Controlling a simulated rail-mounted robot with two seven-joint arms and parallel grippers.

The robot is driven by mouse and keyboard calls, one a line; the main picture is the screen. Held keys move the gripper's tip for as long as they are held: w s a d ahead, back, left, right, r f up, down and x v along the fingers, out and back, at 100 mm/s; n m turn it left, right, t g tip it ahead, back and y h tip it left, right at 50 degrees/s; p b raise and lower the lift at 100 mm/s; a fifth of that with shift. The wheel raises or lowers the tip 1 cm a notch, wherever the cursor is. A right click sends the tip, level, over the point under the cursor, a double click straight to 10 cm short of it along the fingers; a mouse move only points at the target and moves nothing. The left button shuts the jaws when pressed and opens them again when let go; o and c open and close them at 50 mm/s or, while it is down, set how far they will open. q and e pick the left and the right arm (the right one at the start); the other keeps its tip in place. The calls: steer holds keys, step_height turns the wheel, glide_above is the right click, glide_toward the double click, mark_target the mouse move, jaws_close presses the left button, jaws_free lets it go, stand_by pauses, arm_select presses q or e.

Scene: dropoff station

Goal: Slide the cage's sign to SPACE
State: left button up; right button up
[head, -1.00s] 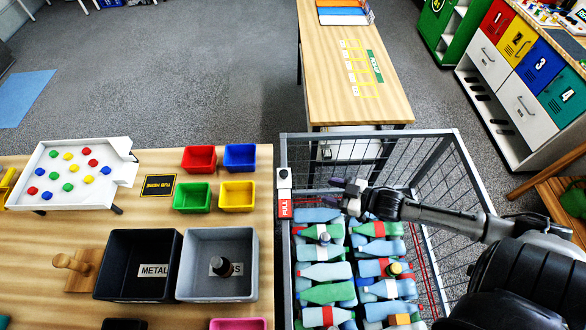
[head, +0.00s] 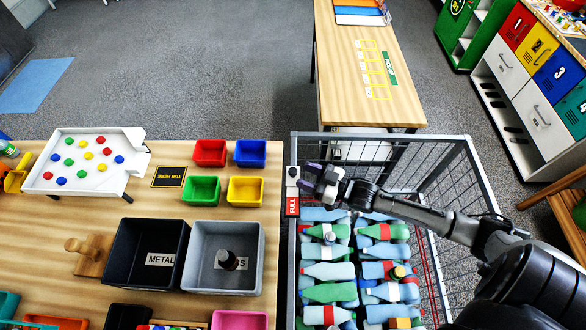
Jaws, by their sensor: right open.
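The cage's sign (head: 292,206) is on the left rim of the wire cage (head: 468,165), near its far left corner. Its red face reads FULL. A black and white slider piece (head: 293,175) sits just above the red face. My right gripper (head: 310,179) is open and empty, just right of the slider piece and above the cage's left side. I cannot tell whether its fingers touch the slider. My left gripper is not in view.
The cage holds several green, blue and white bottles (head: 330,271). Left of it is a wooden table with a black METAL bin (head: 119,265), a grey bin (head: 254,280) and small colored bins (head: 210,152). Another wooden table (head: 338,60) stands behind the cage.

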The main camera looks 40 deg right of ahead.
mark_target(293, 171)
steer(key=shift+x, duration=2.35)
jaws_close()
